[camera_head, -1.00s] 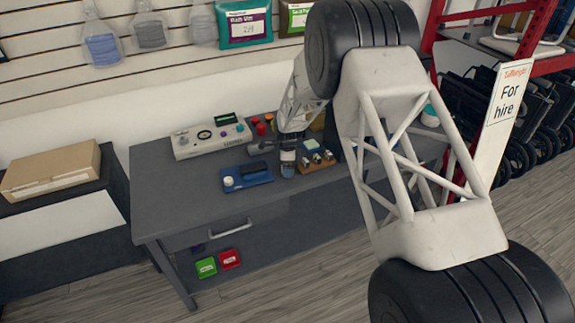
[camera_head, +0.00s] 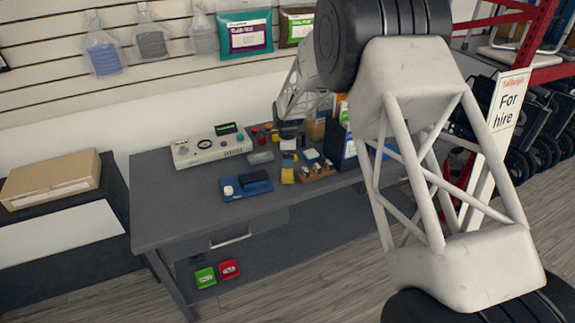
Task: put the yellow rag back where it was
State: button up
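A small yellow item that looks like the yellow rag (camera_head: 288,172) lies on the grey workbench (camera_head: 170,212). It is between a blue tray-like item (camera_head: 247,187) and a wooden block holding small parts (camera_head: 318,172). My gripper (camera_head: 289,146) is above and behind the yellow item, seemingly apart from it. Its fingertips are too small and dark to tell whether they are open or shut. I see nothing clearly held in it.
A pale control box (camera_head: 212,147) stands at the back of the bench, with a grey block (camera_head: 260,157) near its right end. Small red and yellow pieces are behind my gripper. Bottles and boxes stand to its right. The bench's left front is clear.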

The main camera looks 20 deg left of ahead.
jog(key=shift+r, duration=1.45)
jog(key=s+d+r+n, duration=0.2)
jog(key=s+d+r, duration=0.3)
jog(key=d+r, duration=0.4)
jog(key=s+d+r+n+t, duration=0.15)
jog(key=s+d+r, duration=0.25)
jog(key=d+r, duration=0.5)
jog(key=s+d+r+n, duration=0.2)
jog(key=s+d+r, duration=0.35)
jog(key=d, duration=0.65)
jog(key=s+d+r+n, duration=0.2)
jog(key=s+d+r, duration=0.1)
jog(key=s+d, duration=0.35)
jog(key=s+d+r+n, duration=0.2)
jog(key=s+d+r, duration=0.1)
jog(key=s+d, duration=0.35)
jog(key=s+d+f+n, duration=0.1)
jog(key=s+d, duration=0.3)
jog(key=s, duration=0.6)
jog(key=s+d+f+n+t, duration=0.1)
jog(key=s+d, duration=0.3)
jog(key=s, duration=0.6)
jog(key=shift+s+f+n, duration=0.15)
jog(key=shift+f+n, duration=0.05)
jog(key=shift+n, duration=0.65)
